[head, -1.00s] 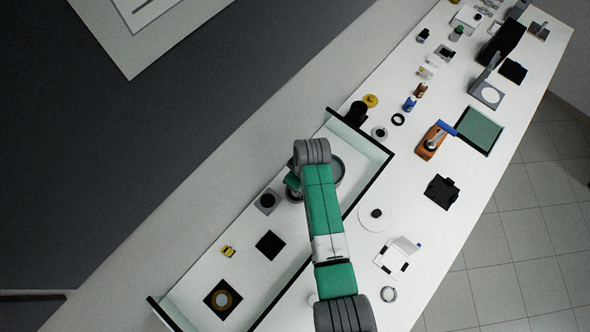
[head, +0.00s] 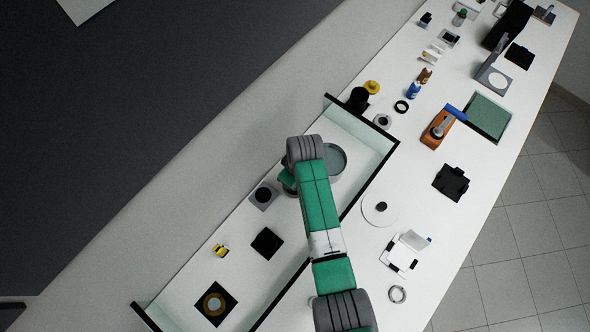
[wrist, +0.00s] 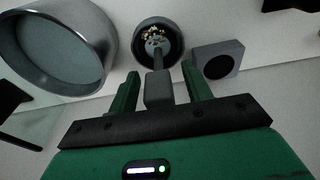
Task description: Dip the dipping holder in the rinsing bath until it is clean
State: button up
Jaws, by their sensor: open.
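The dipping holder (wrist: 158,88) shows in the wrist view as a grey block-shaped handle on a thin rod. The rod runs into a dark round cup (wrist: 137,44) with pale bits inside. My gripper (wrist: 160,72) is open, with one green finger on each side of the handle and a visible gap on both sides. A wide metal bath with teal liquid (wrist: 60,48), likely the rinsing bath, stands to the left of the cup. In the head view the bath (head: 336,163) is partly behind my arm, which hides the holder. Whether the holder is dirty cannot be told.
A grey square block with a dark round hole (wrist: 217,62) stands right of the cup. In the head view, low glass walls with a black edge (head: 372,180) border this area. A black square (head: 267,243) and a small yellow item (head: 220,250) lie at the lower left.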

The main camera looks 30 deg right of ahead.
grip_shut()
notch_tip(320, 180, up, 8)
jog(key=p, duration=0.8)
jog(key=shift+r, duration=0.1)
